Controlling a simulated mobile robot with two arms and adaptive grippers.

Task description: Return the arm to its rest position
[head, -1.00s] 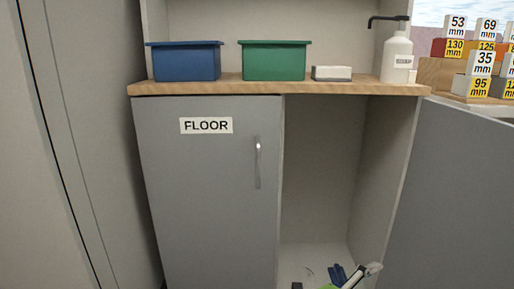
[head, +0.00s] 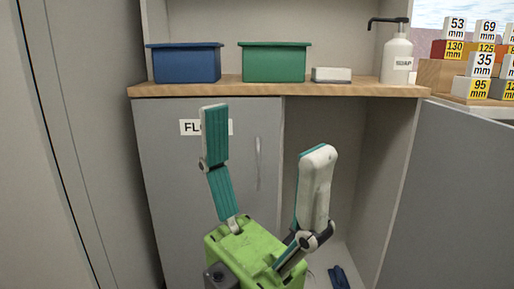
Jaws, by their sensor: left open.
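My left gripper (head: 262,130) stands upright in the middle of the head view, with its green body at the bottom and two teal-padded fingers. The fingers are spread wide apart with nothing between them. It is in front of the cabinet. Its left finger covers part of the FLOOR label (head: 190,127) on the closed left door (head: 165,190). Its right finger is in front of the open compartment (head: 350,190). My right gripper is not in view.
The right cabinet door (head: 455,190) stands open. A dark blue item (head: 338,277) lies on the compartment floor. A blue bin (head: 185,64), a green bin (head: 274,64), a small white box (head: 332,75) and a soap bottle (head: 396,62) stand on the wooden top (head: 225,88). Labelled blocks (head: 482,64) are at the right.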

